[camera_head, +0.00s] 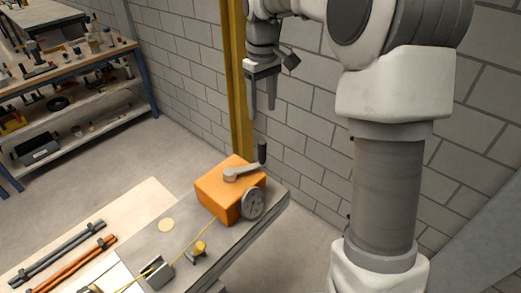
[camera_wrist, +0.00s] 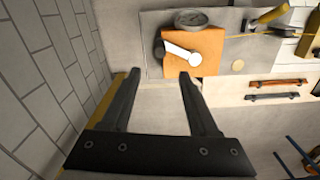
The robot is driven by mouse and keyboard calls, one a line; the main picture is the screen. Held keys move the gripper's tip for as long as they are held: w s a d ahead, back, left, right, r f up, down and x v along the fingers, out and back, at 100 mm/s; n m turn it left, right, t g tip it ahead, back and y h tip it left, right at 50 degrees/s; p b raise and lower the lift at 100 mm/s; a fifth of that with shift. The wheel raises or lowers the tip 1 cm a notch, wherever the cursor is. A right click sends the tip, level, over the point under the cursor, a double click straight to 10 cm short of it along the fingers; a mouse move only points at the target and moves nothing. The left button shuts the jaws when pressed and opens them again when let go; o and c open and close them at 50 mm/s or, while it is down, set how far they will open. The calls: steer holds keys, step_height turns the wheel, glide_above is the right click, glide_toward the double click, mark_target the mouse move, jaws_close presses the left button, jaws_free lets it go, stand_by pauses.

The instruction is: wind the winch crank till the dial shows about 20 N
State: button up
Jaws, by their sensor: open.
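The orange winch box (camera_head: 216,190) sits on the grey bench end. Its grey crank arm (camera_head: 240,172) lies across the top, with a black upright handle (camera_head: 262,153) at its right end. In the wrist view the crank arm is pale (camera_wrist: 182,51) and the dark handle (camera_wrist: 158,49) is at its left end. A round grey dial-like disc (camera_head: 252,203) is on the box's front side; it also shows in the wrist view (camera_wrist: 191,19). Its reading is too small to tell. My gripper (camera_head: 262,111) is open and empty, above and apart from the handle.
A yellow cord (camera_head: 196,236) runs from the winch past a small yellow fitting (camera_head: 198,249) to a grey block (camera_head: 158,272). A yellow post (camera_head: 238,80) and a block wall (camera_head: 305,110) stand close behind my gripper. A cluttered shelf (camera_head: 80,112) is at left.

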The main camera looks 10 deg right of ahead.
mark_target(262, 154)
step_height(262, 154, down, 16)
steer(key=shift+f, duration=0.2)
steer(key=shift+c, duration=0.3)
jaws_close()
stand_by(1.3)
